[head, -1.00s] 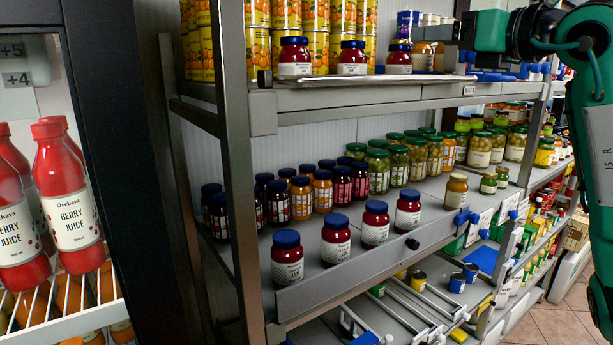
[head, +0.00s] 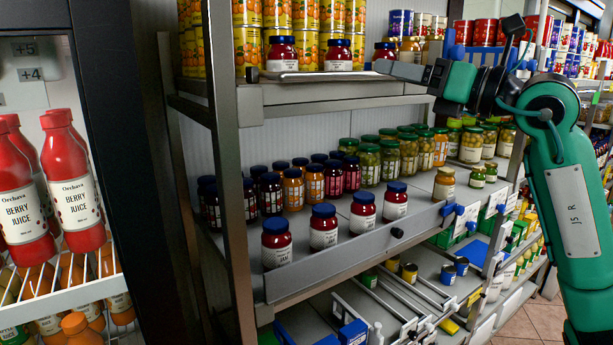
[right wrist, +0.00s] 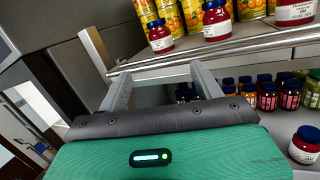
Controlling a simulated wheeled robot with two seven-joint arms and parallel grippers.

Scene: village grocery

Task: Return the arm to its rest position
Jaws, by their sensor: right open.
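My right gripper (head: 385,68) is in front of the upper shelf, with its fingers pointing left. In the right wrist view my right gripper (right wrist: 162,72) has its two grey fingers spread apart with nothing between them. They lie just below the upper shelf's front edge in that picture; whether they touch it I cannot tell. My green right arm (head: 575,215) is raised and bent along the right side of the head view. My left gripper is not in view.
The upper shelf (head: 340,90) holds red jars and yellow cans, with a red jar (head: 385,52) close behind my gripper. Below, a row of red jam jars (head: 323,228) stands along the lower shelf's edge. A fridge with berry juice bottles (head: 75,190) is at left. Floor (head: 530,325) shows lower right.

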